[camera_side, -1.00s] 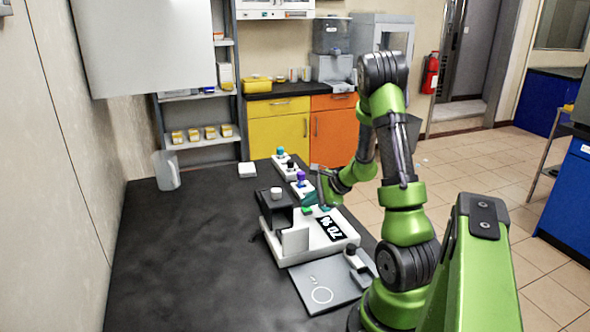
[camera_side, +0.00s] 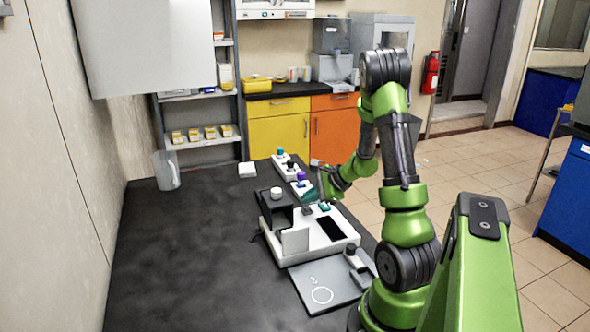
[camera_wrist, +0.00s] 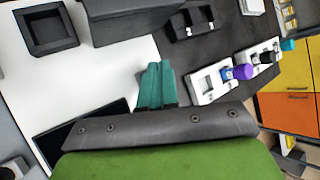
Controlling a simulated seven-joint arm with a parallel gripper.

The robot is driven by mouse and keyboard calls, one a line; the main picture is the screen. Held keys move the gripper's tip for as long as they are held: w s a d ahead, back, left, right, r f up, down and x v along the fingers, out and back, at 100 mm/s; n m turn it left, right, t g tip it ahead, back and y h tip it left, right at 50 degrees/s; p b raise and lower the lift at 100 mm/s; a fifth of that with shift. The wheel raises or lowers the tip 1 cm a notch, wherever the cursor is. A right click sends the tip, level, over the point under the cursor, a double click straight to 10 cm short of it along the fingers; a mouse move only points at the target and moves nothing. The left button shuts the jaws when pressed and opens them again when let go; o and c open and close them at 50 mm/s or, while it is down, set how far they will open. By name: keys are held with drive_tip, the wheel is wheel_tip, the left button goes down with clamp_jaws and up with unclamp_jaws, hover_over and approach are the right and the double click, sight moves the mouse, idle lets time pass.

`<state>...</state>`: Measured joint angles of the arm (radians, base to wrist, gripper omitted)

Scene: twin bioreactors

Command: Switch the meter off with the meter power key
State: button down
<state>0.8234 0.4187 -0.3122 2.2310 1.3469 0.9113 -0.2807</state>
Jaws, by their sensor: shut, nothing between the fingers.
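The meter is a white box (camera_side: 293,257) on the black bench, with a dark, blank display (camera_side: 331,229) on top. The display's edge also shows in the wrist view (camera_wrist: 80,138). My gripper (camera_side: 311,194) is above the far side of the meter, near the keys, with teal fingers shut and empty. In the wrist view the gripper (camera_wrist: 157,84) hides what lies right beneath it.
A black holder (camera_side: 272,212) with a white knob stands at the meter's left. White racks with purple, black and teal caps (camera_side: 291,168) stand behind it. A grey plate (camera_side: 330,283) lies in front. The bench's left side is clear apart from a jug (camera_side: 166,170).

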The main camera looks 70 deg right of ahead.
sight(310, 210)
wheel_tip(310, 210, up, 6)
idle(0.6)
drive_tip(key=s+a+r+n, duration=0.1)
drive_tip(key=a+r+n, duration=0.3)
drive_tip(key=a+n, duration=0.4)
drive_tip(key=s+a+r+n+g+y, duration=0.1)
drive_tip(key=a+r+n, duration=0.3)
drive_tip(key=a, duration=1)
drive_tip(key=s+a+r+n+g+y, duration=0.1)
drive_tip(key=s+a+r+n, duration=0.2)
drive_tip(key=a+n, duration=0.8)
drive_tip(key=shift+s+r+n, duration=0.15)
drive_tip(key=shift+r+n, duration=0.15)
drive_tip(key=shift+r, duration=0.25)
